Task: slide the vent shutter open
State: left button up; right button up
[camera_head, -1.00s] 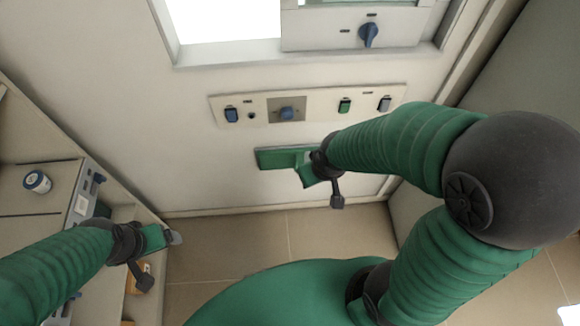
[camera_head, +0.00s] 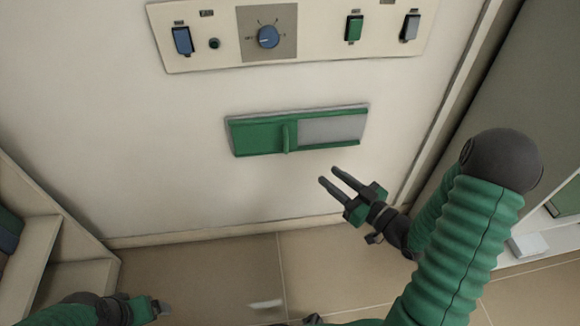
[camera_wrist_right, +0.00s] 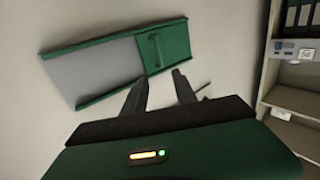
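The vent shutter (camera_head: 262,138) is a green panel with an upright green tab (camera_head: 287,138), set in a green-edged frame low on the white furnace front. The panel covers the left part of the frame in the head view, and a grey area (camera_head: 332,130) shows on the right. In the wrist view the green panel (camera_wrist_right: 168,44) is on the right and the grey area (camera_wrist_right: 95,72) on the left. My right gripper (camera_head: 329,175) is open and empty, below and right of the shutter, apart from it. My left gripper (camera_head: 160,308) is at the bottom left; its fingers are unclear.
A control panel (camera_head: 222,52) with a blue knob (camera_head: 268,37) and switches is above the shutter. Shelving (camera_head: 30,262) stands at left, a grey cabinet (camera_head: 510,110) at right. The wall around the shutter is clear.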

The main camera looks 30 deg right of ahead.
jog(key=b, duration=0.6)
send_near(290, 144)
jog(key=w+a+r, duration=0.5)
jog(key=w, duration=0.1)
jog(key=shift+s+f, duration=0.2)
jog(key=shift+s, duration=0.05)
grip_shut()
dwell(0.5)
